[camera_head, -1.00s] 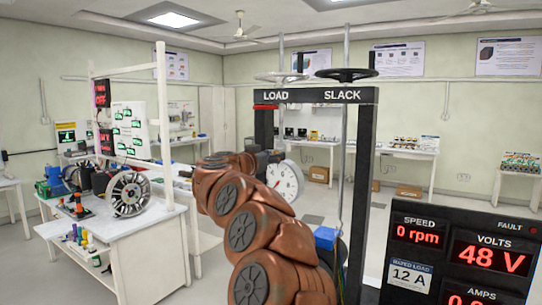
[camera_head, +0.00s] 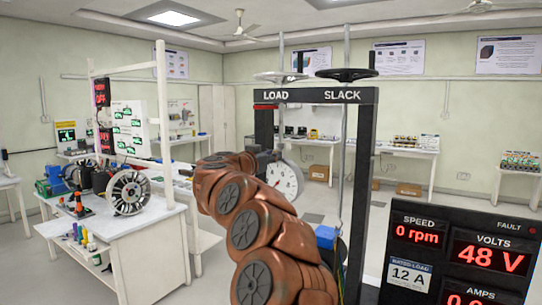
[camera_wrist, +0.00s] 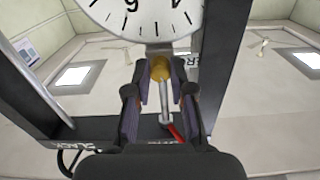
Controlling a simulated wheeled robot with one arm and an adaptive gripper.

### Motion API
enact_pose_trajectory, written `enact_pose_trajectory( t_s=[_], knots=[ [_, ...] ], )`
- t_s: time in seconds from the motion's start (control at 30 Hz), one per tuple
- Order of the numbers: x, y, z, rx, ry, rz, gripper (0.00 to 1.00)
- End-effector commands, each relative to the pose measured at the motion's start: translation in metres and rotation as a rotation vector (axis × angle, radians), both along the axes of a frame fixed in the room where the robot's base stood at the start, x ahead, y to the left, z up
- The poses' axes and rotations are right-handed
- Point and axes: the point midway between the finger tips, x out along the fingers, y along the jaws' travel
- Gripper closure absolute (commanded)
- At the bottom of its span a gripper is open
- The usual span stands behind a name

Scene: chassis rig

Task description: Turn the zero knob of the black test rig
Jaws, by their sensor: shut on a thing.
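The black test rig (camera_head: 364,165) is a frame with a top bar marked LOAD and SLACK. A round white dial (camera_head: 286,181) hangs in it under the LOAD side; its lower part also shows at the top of the wrist view (camera_wrist: 140,16). The zero knob (camera_wrist: 160,68) is a small brass-coloured round knob at the dial's rim. My gripper (camera_wrist: 160,80) has its two fingertips closed on either side of the knob. In the head view my gripper (camera_head: 263,160) is dark and small beside the dial, and the knob cannot be made out.
A black handwheel (camera_head: 346,74) and a paler one (camera_head: 281,77) sit above the top bar. A readout panel (camera_head: 460,250) stands at front right, showing 0 rpm and 48 V. A white bench (camera_head: 150,222) with a motor and wheel is at left. A silver rod (camera_wrist: 164,103) runs below the knob in the wrist view.

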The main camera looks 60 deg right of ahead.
Motion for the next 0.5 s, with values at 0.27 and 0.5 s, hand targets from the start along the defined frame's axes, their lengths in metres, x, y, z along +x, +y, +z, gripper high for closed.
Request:
enact_pose_trajectory(
  t_s=[0.27,0.5],
  knots=[
    [0.0005,0.0005,0.0,0.002,-0.034,0.001,1.0],
    [0.0005,0.0005,0.0002,0.001,-0.033,0.001,0.66]
  ],
)
